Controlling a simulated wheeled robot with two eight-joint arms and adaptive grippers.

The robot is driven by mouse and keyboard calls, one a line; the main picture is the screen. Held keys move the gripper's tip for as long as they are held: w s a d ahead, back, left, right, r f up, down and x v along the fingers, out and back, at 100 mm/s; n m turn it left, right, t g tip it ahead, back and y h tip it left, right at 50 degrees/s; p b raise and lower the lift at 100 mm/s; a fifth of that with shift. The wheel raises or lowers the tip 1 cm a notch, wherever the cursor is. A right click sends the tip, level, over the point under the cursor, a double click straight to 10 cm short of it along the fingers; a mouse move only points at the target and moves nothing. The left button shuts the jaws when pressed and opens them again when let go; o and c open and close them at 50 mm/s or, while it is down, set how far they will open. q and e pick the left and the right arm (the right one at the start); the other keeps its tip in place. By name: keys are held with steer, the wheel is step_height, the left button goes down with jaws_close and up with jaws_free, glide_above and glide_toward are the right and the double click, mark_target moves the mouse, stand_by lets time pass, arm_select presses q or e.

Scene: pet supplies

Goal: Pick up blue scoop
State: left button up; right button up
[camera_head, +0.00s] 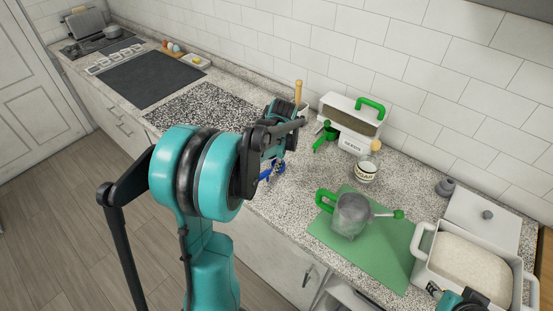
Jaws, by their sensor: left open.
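The blue scoop (266,174) lies on the speckled counter near its front edge, partly hidden by my left arm and gripper. Only some of its blue parts show. My left gripper (277,160) is open and points down right at the scoop. Its fingers are small and partly covered by the arm, so I cannot tell whether they touch the scoop. A teal and black part of my right arm (460,300) shows at the bottom right, over the white bin's front edge; its fingers cannot be made out.
A white dispenser with a green handle (350,124), a labelled jar (366,169) and a green mat (381,266) bearing a clear green-handled jug (351,215) are to the right. A white bin (423,272) holds pale grains. A dark cooktop (152,77) is at left.

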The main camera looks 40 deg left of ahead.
mark_target(264, 173)
arm_select(q)
steer(key=shift+a+f, duration=0.2)
steer(key=shift+f, duration=0.2)
steer(key=shift+s+f+b, duration=0.25)
steer(key=shift+f+b, duration=0.2)
steer(key=shift+f, duration=0.35)
steer(key=b+x, duration=0.1)
steer(key=x, duration=0.4)
steer(key=shift+w+a+b, duration=0.15)
steer(key=shift+a+b, duration=0.05)
steer(key=shift+b, duration=0.1)
jaws_close()
